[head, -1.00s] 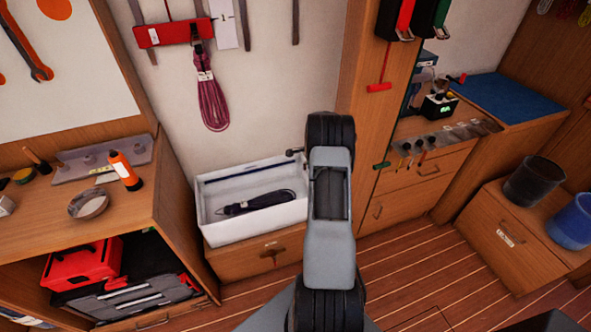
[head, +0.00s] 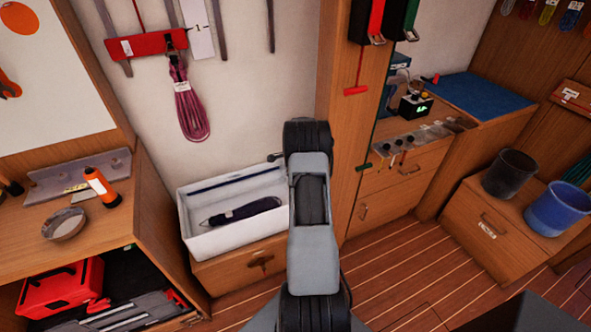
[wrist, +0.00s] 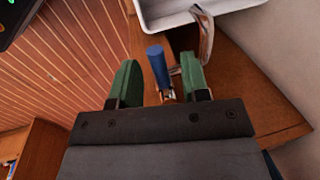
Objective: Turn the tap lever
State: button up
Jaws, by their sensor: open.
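In the wrist view, my gripper (wrist: 160,70) is open, with its two green fingers apart. A blue tap lever (wrist: 157,66) shows in the gap between them, closer to the left finger. I cannot tell how deep it sits between them, and I see no clear contact. A shiny metal tap spout (wrist: 204,38) rises behind the right finger, which hides part of the tap. In the head view my own arm hides the gripper and the tap lever.
A wooden cabinet post (head: 350,130) is close on the right. Plank floor (head: 400,265) is open at lower right.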

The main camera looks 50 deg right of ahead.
notch_tip(320, 180, up, 14)
jog(key=s+a+b, duration=0.1)
jog(key=s, duration=0.1)
jog(key=shift+s+f, duration=0.25)
dwell(0.6)
jog(key=s+a+r+n, duration=0.3)
jog(key=s+a+n, duration=0.2)
jog(key=a, duration=0.8)
jog(key=s+a+r+n+t, duration=0.1)
jog(key=s+a+r+n, duration=0.2)
jog(key=a+n, duration=0.7)
jog(key=s+a+r+n, duration=0.3)
jog(key=s+a+n, duration=0.4)
jog(key=a, duration=0.8)
jog(key=shift+s+a+n+t+y, duration=0.3)
jog(key=shift+s+a+y, duration=0.1)
jog(key=shift+s, duration=0.1)
jog(key=shift+s, duration=0.1)
